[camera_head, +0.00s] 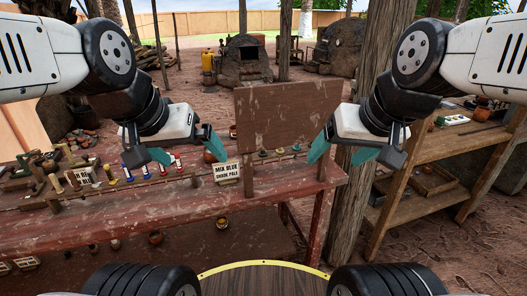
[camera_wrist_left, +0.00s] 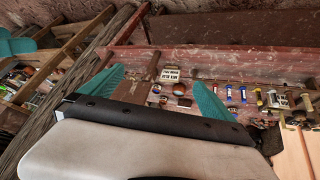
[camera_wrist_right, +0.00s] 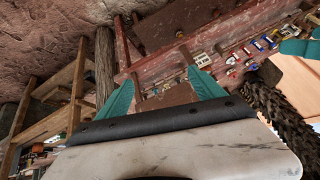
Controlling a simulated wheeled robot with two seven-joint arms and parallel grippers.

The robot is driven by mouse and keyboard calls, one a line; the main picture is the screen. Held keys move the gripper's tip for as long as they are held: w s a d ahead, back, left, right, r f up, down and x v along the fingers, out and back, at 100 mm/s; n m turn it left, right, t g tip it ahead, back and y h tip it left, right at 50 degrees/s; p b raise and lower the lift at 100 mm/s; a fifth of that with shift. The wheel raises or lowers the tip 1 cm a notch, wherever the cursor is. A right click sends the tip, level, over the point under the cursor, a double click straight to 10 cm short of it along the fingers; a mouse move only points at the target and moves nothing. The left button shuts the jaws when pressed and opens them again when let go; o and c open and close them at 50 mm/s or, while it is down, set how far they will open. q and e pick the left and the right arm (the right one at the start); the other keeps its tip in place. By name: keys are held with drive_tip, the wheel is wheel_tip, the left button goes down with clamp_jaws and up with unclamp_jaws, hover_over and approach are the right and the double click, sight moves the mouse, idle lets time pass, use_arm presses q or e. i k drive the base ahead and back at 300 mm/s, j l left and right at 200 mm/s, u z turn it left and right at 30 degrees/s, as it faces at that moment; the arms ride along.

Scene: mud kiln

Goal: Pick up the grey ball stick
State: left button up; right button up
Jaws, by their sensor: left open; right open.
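I cannot single out a grey ball stick for certain. Several small dark and greyish round-topped pieces (camera_head: 280,151) stand in a row on the red table (camera_head: 190,218), at the foot of an upright wooden board (camera_head: 288,112); they are too small to tell apart. My left gripper (camera_head: 188,152) is open and empty, high over the table's middle, left of the board. My right gripper (camera_head: 343,152) is open and empty near the table's right end, right of the board. In the left wrist view, the table items lie beyond the open fingers (camera_wrist_left: 158,90).
Coloured tubes (camera_head: 145,171) and wooden trays (camera_head: 35,187) fill the table's left. A wooden post (camera_head: 345,200) and a shelf (camera_head: 430,150) stand at right. The table's front strip is mostly bare.

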sight(262, 154)
drive_tip(key=k+l, duration=0.1)
drive_tip(key=i+j+z, duration=0.1)
drive_tip(key=z, duration=1.5)
drive_tip(key=k+j, duration=0.1)
drive_tip(key=j, duration=0.5)
drive_tip(key=k+j, duration=0.1)
drive_tip(key=j, duration=1.05)
drive_tip(key=z, duration=0.15)
